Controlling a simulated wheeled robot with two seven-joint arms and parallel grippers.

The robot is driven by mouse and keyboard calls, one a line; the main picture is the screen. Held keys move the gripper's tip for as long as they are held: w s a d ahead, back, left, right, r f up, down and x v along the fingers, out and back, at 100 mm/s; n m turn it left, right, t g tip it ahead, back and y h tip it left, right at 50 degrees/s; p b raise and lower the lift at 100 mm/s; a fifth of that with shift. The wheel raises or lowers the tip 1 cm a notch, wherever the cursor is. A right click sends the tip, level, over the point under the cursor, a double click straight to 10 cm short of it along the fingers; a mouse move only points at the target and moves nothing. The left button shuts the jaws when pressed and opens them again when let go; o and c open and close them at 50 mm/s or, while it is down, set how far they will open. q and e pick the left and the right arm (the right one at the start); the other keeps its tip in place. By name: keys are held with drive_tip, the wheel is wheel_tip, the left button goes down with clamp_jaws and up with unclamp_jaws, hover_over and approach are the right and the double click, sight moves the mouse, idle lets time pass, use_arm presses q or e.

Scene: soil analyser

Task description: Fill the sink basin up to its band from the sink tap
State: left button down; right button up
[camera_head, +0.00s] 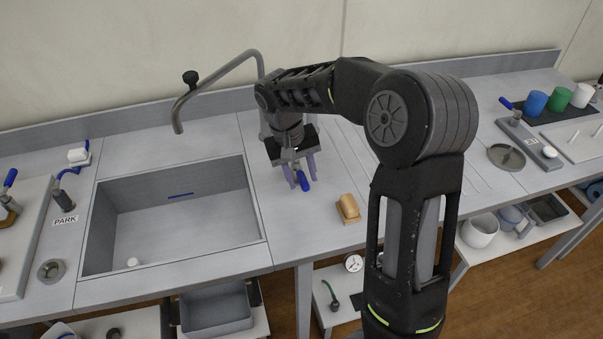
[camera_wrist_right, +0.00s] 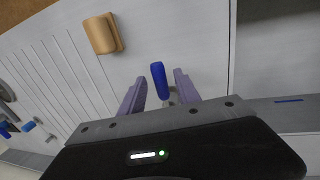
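The sink basin (camera_head: 247,215) is a grey rectangular recess at left in the head view. A short blue band (camera_head: 180,195) marks its far wall; it also shows in the wrist view (camera_wrist_right: 289,99). I see no clear water surface in it. The grey sink tap (camera_head: 222,76) arches left, its spout end over the basin's far edge. A blue-handled lever (camera_head: 305,184) stands right of the basin. My right gripper (camera_head: 301,178) points down over it, its purple fingers open on both sides of the blue handle (camera_wrist_right: 159,80), with gaps visible. My left gripper is not in view.
A small white piece (camera_head: 133,262) lies on the basin floor. A tan block (camera_head: 348,208) sits on the counter near my right gripper. A PARK label (camera_head: 65,219) and blue-handled fixture stand left of the basin. A round dish (camera_head: 506,157) and coloured cups are at right.

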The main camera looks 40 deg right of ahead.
drive_tip(key=shift+c, duration=0.2)
clamp_jaws()
idle(1.3)
